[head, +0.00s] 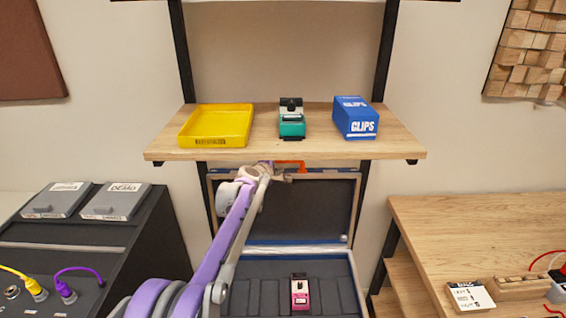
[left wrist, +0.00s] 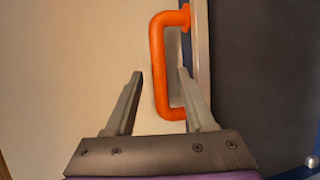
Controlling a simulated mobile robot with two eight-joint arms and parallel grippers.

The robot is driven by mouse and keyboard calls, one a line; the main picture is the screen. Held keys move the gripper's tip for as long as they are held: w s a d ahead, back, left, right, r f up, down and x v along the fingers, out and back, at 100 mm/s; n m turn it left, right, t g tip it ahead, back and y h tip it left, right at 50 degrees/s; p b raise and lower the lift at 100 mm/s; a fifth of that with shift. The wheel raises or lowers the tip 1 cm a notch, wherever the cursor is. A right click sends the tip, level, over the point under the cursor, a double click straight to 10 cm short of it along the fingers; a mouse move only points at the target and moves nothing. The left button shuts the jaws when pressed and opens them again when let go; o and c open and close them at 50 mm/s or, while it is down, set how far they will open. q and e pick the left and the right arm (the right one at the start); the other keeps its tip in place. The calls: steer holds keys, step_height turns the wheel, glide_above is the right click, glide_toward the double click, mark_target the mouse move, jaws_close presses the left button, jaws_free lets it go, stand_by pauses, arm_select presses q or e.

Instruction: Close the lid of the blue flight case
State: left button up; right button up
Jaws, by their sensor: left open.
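The flight case stands open below the shelf. Its dark-lined lid (head: 315,208) is upright at the back, and its blue-edged base (head: 352,275) holds a pink pedal (head: 300,292). An orange handle (head: 291,164) is at the lid's top edge; it also shows in the left wrist view (left wrist: 157,65). My left gripper (head: 280,174) is at the lid's top. In the left wrist view its open fingers (left wrist: 160,85) lie on either side of the handle's long bar, the right finger between the bar and the lid. I cannot tell whether they touch it. My right gripper is out of view.
A wooden shelf (head: 330,147) sits just above the lid, with a yellow tray (head: 215,140), a green pedal (head: 291,125) and a blue clips box (head: 356,118). A black console (head: 150,235) stands left, a wooden bench (head: 480,225) right.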

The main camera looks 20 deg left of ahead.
mark_target(282, 162)
arm_select(q)
steer(key=shift+x, duration=1.65)
jaws_close()
